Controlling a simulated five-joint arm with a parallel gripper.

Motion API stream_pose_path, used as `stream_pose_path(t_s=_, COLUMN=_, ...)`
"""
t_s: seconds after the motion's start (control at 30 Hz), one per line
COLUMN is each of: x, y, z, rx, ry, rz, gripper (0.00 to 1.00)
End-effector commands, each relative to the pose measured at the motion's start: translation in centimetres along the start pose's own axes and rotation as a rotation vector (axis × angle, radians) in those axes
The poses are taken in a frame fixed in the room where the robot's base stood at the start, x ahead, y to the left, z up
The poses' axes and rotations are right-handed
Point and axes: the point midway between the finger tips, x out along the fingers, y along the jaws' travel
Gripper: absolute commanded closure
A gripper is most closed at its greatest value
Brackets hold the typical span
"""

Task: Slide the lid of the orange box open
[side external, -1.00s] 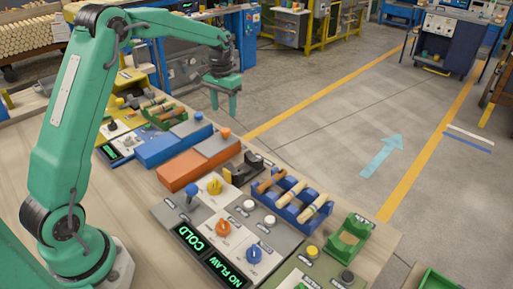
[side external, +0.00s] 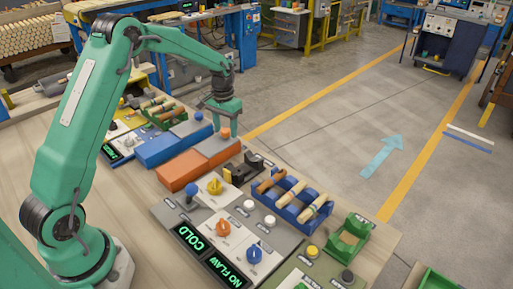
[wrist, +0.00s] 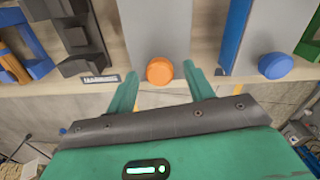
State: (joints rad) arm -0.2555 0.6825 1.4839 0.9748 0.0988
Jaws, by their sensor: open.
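The orange box (side external: 178,174) lies on the table with its grey lid (side external: 214,147) on the end farther from my base. An orange knob (side external: 225,133) stands on the lid's outer end. In the wrist view the knob (wrist: 160,71) sits between the two green fingers, with the grey lid (wrist: 155,28) running away behind it. My gripper (side external: 225,126) is open and low at the knob, one finger on each side. In the wrist view, my gripper (wrist: 164,72) shows a gap between each fingertip and the knob.
A blue box (side external: 158,150) with a grey lid and blue knob (wrist: 275,65) lies close beside the orange one. A dark stand (side external: 246,167) is on the other side. A blue rack (side external: 294,204) holds wooden pieces. The table edge is near the knob.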

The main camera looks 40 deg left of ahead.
Motion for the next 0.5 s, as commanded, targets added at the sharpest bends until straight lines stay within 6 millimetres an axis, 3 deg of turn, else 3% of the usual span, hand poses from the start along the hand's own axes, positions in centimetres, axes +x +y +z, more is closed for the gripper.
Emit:
stream_pose_path(t_s=0.17, x=0.02, y=0.00, z=0.01, rx=0.000, ry=0.000, rz=0.000, gripper=0.48)
stream_pose_path(t_s=0.43, x=-0.01, y=0.00, z=0.01, rx=0.000, ry=0.000, rz=0.000, gripper=0.97)
stream_pose_path(t_s=0.5, x=-0.02, y=0.00, z=0.01, rx=0.000, ry=0.000, rz=0.000, gripper=1.00)
